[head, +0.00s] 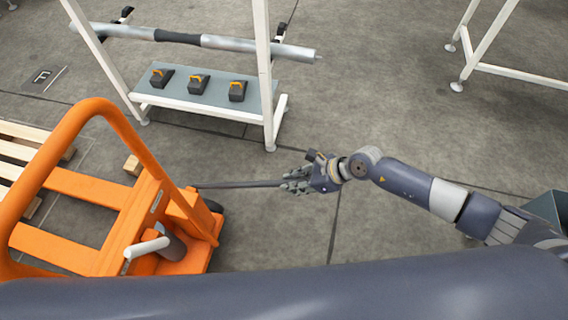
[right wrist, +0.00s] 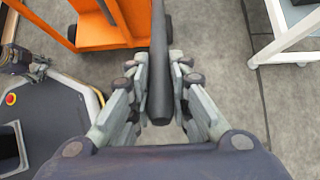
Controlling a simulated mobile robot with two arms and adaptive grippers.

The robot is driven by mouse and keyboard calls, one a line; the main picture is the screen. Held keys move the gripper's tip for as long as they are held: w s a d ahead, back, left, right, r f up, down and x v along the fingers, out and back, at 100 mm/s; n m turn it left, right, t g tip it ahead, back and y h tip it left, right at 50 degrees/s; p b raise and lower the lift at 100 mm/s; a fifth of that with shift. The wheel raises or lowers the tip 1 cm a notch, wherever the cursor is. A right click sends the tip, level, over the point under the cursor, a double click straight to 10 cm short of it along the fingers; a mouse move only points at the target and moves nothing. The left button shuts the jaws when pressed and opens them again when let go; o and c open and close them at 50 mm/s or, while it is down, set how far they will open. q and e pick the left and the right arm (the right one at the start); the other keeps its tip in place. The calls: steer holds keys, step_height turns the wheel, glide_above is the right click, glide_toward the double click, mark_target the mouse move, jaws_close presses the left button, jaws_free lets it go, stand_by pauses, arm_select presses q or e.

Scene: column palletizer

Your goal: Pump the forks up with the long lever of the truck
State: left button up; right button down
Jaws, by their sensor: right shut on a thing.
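The orange truck (head: 178,212) stands at the left of the head view, and part of it shows at the top of the right wrist view (right wrist: 110,22). Its long lever (head: 235,184) is a dark bar reaching out to the right, roughly level in the picture. My right gripper (head: 292,182) is shut around the lever's outer end. In the right wrist view the lever (right wrist: 161,45) runs between the fingers of this gripper (right wrist: 160,80). What looks like my left gripper (right wrist: 20,62) shows at that view's left edge, too small to read its jaws.
A short pale-handled lever (head: 148,247) sits on the truck. A slatted wooden pallet (head: 18,150) lies at the far left. A white-framed rack (head: 205,107) with several black-and-orange blocks and a metal roller (head: 235,44) stands behind. Another white frame (head: 515,70) is at the upper right. The floor between is clear.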

steer(key=shift+h, duration=0.6)
steer(key=a+r+p, duration=0.1)
steer(key=p, duration=0.1)
steer(key=r+p, duration=0.2)
steer(key=w+a+r+p, duration=0.1)
steer(key=p, duration=0.1)
steer(key=shift+a+r, duration=0.3)
steer(key=shift+r, duration=0.1)
steer(key=shift+a, duration=0.1)
steer(key=shift+f, duration=0.1)
